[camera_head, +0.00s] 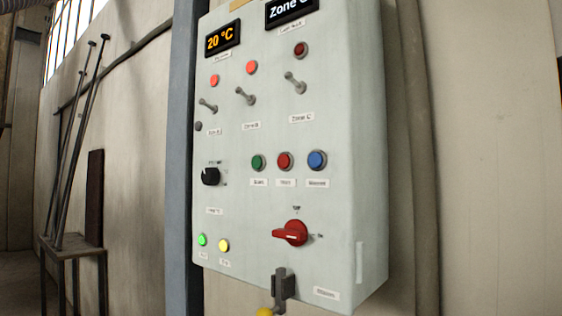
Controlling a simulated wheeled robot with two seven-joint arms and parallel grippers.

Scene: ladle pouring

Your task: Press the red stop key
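A red push button (285,161) sits in a row on the front of a pale grey control box, between a green button (258,162) and a blue button (317,160). A small white label (286,183) is under it, too small to read surely. The red button stands out from the panel and nothing touches it. A larger red rotary switch (290,233) is lower on the same panel. Neither of my grippers is in view.
The control box (375,200) has toggle levers (245,96), red lamps (252,67), a black knob (211,176) and a display reading 20 °C (222,39). A dark grey latch-like part (281,286) is at its bottom edge. Metal rods lean on a stand (75,248) at left.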

